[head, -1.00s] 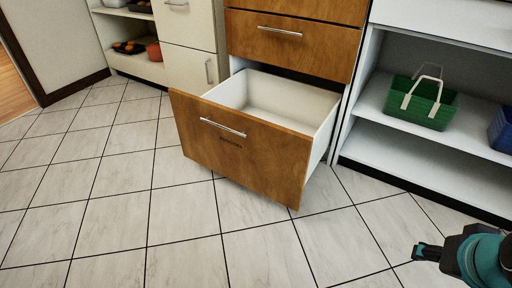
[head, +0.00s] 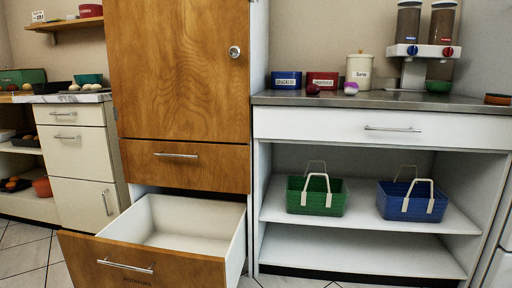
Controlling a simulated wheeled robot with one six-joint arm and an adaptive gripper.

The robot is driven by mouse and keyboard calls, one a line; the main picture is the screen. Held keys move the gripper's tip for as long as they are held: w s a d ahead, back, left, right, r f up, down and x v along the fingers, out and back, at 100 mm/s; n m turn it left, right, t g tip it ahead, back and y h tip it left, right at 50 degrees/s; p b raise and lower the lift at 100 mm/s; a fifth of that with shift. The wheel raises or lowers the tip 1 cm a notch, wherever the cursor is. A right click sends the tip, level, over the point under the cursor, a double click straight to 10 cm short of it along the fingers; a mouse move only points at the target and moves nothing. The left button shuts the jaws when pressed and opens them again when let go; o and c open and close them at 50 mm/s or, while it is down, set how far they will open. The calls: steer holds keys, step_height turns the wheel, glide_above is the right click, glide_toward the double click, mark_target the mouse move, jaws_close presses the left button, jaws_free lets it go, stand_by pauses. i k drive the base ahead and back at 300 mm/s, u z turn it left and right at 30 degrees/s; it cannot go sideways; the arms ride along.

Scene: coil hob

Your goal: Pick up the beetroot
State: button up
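A small dark red, round thing that looks like the beetroot (head: 313,89) sits on the grey countertop (head: 400,103), in front of the red box. A purple and white turnip-like vegetable (head: 350,88) lies to its right, in front of a cream canister. My gripper is not in the head view now, so its state and distance to the beetroot are hidden.
An open, empty-looking drawer (head: 190,272) juts out at the lower left, below a tall wooden cabinet (head: 180,70). Blue (head: 286,80) and red (head: 323,79) boxes, a canister (head: 359,70) and dispensers (head: 425,51) line the counter's back. Green (head: 316,197) and blue (head: 412,202) baskets stand on the shelf below.

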mark_target(312, 89)
steer(key=k, duration=0.55)
steer(key=u, duration=0.4)
steer(key=i, duration=1.35)
steer(key=z, duration=0.45)
steer(key=i, duration=0.85)
steer(key=z, duration=0.1)
